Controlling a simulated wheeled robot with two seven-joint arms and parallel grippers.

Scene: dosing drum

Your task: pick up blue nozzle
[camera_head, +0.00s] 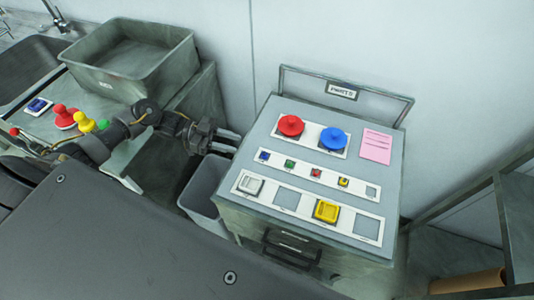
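A round blue piece (333,140) stands in the upper row of the grey panel (253,143), right of a similar round red piece (290,125); it looks like the blue nozzle. A small blue square (264,156) is in the row below. My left gripper (235,143) points right, beside the panel's left edge and apart from the round blue piece. Its two fingers look spread, with nothing seen between them. My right gripper is not in view.
A grey bin (203,190) stands left of the panel cabinet. On the left counter are a grey tub (130,58), a blue square piece (38,105), and red (64,117) and yellow (84,123) knobbed pieces. A pink note (376,146) is on the panel. A frame (515,215) stands at right.

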